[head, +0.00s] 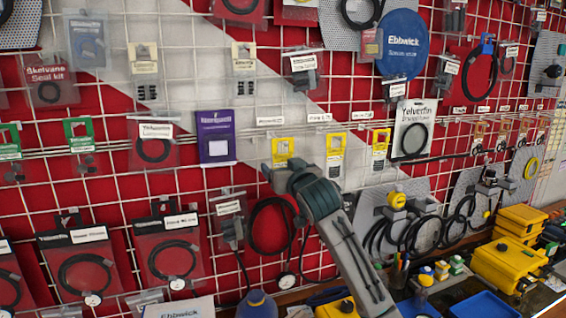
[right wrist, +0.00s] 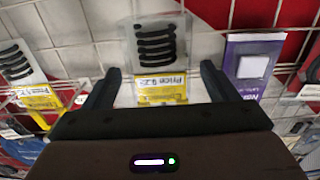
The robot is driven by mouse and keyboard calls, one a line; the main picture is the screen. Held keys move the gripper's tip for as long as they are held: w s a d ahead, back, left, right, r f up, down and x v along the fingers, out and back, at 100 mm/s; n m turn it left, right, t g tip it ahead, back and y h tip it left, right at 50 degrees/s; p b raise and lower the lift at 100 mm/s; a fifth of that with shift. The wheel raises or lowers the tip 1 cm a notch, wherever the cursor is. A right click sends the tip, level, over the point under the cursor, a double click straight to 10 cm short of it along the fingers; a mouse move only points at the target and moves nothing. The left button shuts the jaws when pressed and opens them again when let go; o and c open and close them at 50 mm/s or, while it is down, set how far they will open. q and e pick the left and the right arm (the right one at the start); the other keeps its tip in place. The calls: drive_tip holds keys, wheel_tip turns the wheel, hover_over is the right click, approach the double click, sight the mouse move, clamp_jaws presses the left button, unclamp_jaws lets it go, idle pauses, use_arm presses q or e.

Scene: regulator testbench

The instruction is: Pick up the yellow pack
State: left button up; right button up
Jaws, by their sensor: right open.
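Several yellow packs hang in a row on the wire grid; I cannot tell which one the task names. One yellow pack (head: 283,147) shows just above my right gripper (head: 282,168), its lower part hidden. A second yellow pack (head: 335,143) and a third (head: 380,140) hang to the right. My left gripper is not in view.
A purple pack (head: 216,137) hangs just left of the nearest yellow pack; it also shows close to one finger in the right wrist view (right wrist: 250,68). Black cable loops (head: 272,225) hang below. Yellow cases (head: 505,262) stand on the bench at the right.

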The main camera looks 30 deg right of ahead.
drive_tip(key=shift+r+p+x, duration=0.25)
drive_tip(key=shift+p+x, duration=0.35)
drive_tip(key=shift+x, duration=0.55)
drive_tip(key=shift+w+f, duration=0.25)
drive_tip(key=shift+w, duration=0.2)
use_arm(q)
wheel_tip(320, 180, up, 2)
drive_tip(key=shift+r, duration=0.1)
use_arm(e)
drive_tip(key=c, duration=1.1)
drive_tip(key=shift+s+r+b, duration=0.1)
drive_tip(key=shift+r+b, duration=0.55)
drive_tip(key=shift+b, duration=0.05)
use_arm(q)
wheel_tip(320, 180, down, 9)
drive_tip(key=b, duration=0.7)
use_arm(e)
approach(281, 159)
drive_tip(key=shift+s+f, duration=0.25)
drive_tip(key=shift+s, duration=1.05)
drive_tip(key=shift+s+f, duration=0.2)
drive_tip(key=shift+s, duration=1.05)
